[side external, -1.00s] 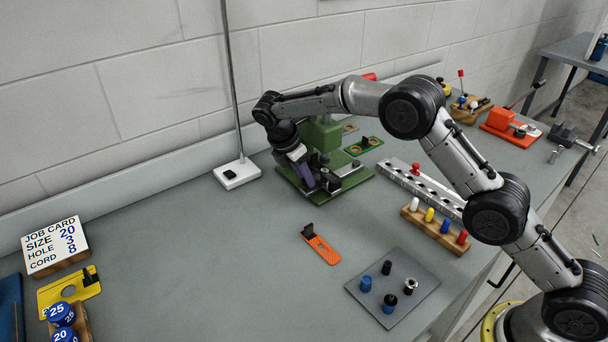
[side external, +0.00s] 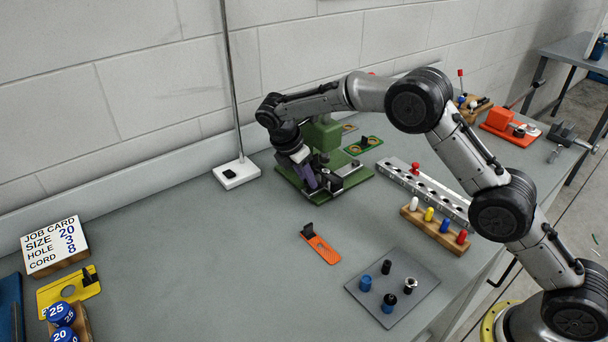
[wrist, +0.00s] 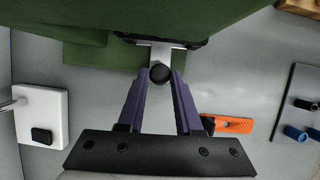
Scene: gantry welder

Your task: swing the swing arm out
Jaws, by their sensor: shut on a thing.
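The green gantry welder (side external: 323,134) stands on its green base near the wall. In the wrist view, its green body (wrist: 210,15) fills the top. A short pale metal bar with a round black knob (wrist: 160,73) sticks out from under it; I take this bar to be the swing arm (wrist: 160,50). My gripper (wrist: 160,79) has its purple fingers shut on the knob, one on each side. In the side view, my gripper (side external: 312,184) is low at the front left of the welder, and its fingers hide the knob. The bar's far end is hidden under the body.
A white stand base (side external: 237,173) with a tall pole is left of the welder. An orange tool (side external: 320,245) lies in front. A grey rail (side external: 430,188) and a wooden peg block (side external: 435,230) are to the right. The bench front left of the welder is clear.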

